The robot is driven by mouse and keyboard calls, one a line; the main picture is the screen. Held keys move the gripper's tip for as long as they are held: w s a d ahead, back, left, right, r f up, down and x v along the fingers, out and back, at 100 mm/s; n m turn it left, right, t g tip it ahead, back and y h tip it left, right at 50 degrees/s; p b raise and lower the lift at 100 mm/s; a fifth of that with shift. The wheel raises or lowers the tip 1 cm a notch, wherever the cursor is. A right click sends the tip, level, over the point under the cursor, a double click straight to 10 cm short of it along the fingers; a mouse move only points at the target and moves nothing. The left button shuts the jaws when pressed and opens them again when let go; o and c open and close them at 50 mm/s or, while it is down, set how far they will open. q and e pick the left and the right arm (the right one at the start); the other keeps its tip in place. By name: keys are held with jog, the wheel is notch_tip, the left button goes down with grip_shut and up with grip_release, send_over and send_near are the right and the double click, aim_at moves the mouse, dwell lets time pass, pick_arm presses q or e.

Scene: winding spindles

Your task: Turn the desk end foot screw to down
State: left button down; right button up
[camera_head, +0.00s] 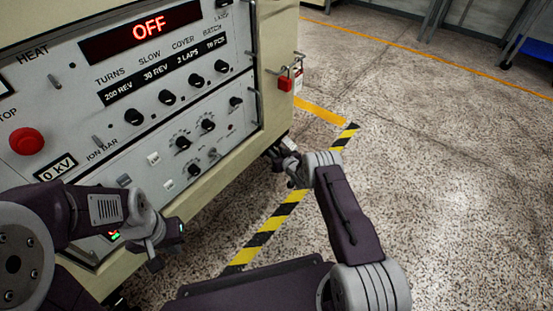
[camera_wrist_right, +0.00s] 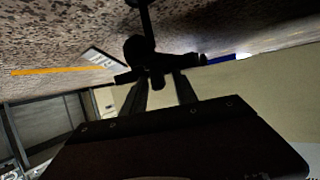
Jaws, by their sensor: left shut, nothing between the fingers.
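The desk end foot screw (camera_wrist_right: 140,58) is a dark knob with stubby arms on a thin stem. It shows in the right wrist view at my fingertips, against the floor. In the head view my right gripper (camera_head: 281,152) reaches the lower corner of the cream cabinet and hides the screw there. In the right wrist view my right gripper (camera_wrist_right: 160,82) has its fingers apart with a dark lug of the knob between their tips. The dim light hides whether they press on it. My left gripper (camera_head: 168,240) is shut and empty before the lower panel.
The cream cabinet (camera_head: 278,110) carries a control panel with an OFF display (camera_head: 148,30), knobs and a red stop button (camera_head: 26,141). A red padlock (camera_head: 285,84) hangs on its side. Striped tape (camera_head: 290,203) crosses the speckled floor.

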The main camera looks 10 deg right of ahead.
jog(key=shift+w, duration=0.2)
grip_shut()
jog(key=shift+a+h, duration=0.1)
jog(key=shift+h, duration=0.2)
jog(key=shift+m+p, duration=0.3)
jog(key=shift+m, duration=0.1)
jog(key=shift+a+m+h, duration=0.1)
jog(key=shift+m+h, duration=0.6)
jog(key=shift+h, duration=0.3)
jog(key=m+h, duration=0.3)
jog(key=h, duration=0.1)
jog(key=shift+f+g, duration=0.15)
jog(key=shift+g, duration=0.15)
jog(key=shift+m+g+h, duration=0.8)
jog(key=shift+m+h, duration=0.7)
jog(key=shift+m, duration=0.2)
jog(key=shift+m+h, duration=0.4)
jog(key=shift+h, duration=0.1)
